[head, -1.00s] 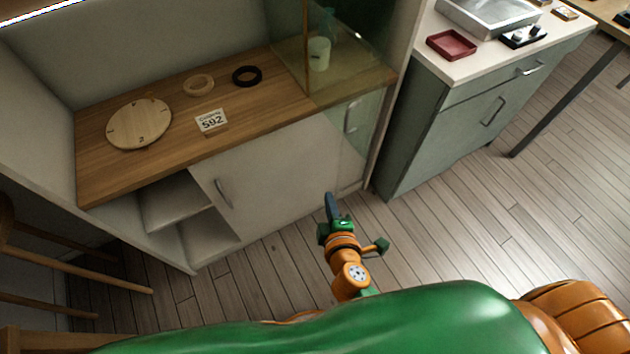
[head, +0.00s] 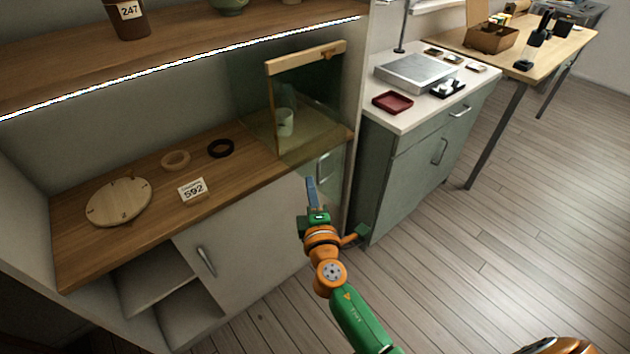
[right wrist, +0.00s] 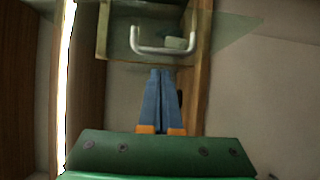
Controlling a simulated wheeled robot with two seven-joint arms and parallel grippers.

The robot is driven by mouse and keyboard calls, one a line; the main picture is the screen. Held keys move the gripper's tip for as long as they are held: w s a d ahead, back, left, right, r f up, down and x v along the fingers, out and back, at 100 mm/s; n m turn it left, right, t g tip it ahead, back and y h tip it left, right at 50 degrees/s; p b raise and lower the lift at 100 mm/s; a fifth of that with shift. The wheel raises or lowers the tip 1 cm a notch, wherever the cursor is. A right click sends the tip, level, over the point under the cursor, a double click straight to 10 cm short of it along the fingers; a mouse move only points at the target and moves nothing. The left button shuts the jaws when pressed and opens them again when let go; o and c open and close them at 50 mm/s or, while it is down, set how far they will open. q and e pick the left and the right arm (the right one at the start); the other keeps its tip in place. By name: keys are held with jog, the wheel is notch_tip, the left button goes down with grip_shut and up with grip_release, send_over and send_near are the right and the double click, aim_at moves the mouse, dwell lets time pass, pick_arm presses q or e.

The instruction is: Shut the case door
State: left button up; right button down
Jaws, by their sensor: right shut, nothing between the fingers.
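The handle shows large in the right wrist view (right wrist: 165,48). My right gripper (head: 310,180) is just below and left of the handle in the head view. Its blue fingers are shut and empty, and in the right wrist view (right wrist: 161,72) they point toward the handle. I cannot tell whether they touch the glass. My left gripper is out of view.
The shelf (head: 90,255) holds a wooden clock face (head: 119,202), two rings, a "592" card (head: 192,190) and a pale cup (head: 285,122). A grey-green cabinet (head: 400,170) stands close at the right. The floor (head: 500,260) in front is open.

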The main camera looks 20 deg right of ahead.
jog(key=shift+w+d, duration=0.35)
jog(key=shift+d, duration=0.35)
